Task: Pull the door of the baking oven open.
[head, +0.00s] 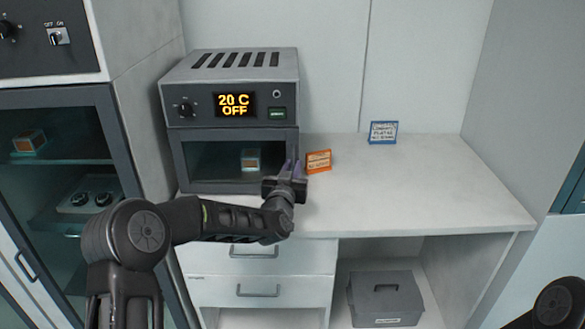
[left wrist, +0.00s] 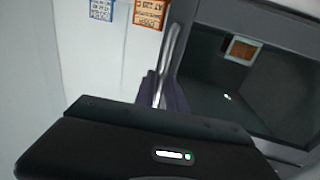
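The baking oven (head: 230,85) stands on the white bench, its display reading 20 C OFF. Its glass door (head: 215,165) looks closed, with a small orange-and-white box (head: 250,159) behind the glass. My left gripper (head: 288,170) is at the door's right edge. In the left wrist view, the upright metal door handle (left wrist: 172,50) runs down between the purple fingers of my left gripper (left wrist: 163,92), which sit close on both sides of it. The handle is mostly hidden by the gripper in the head view. My right gripper is out of view.
An orange sign (head: 318,161) stands close to the right of the gripper, a blue sign (head: 383,132) farther back. The bench top (head: 430,180) is clear to the right. A glass-fronted cabinet (head: 60,180) stands left; a grey box (head: 385,298) sits below the bench.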

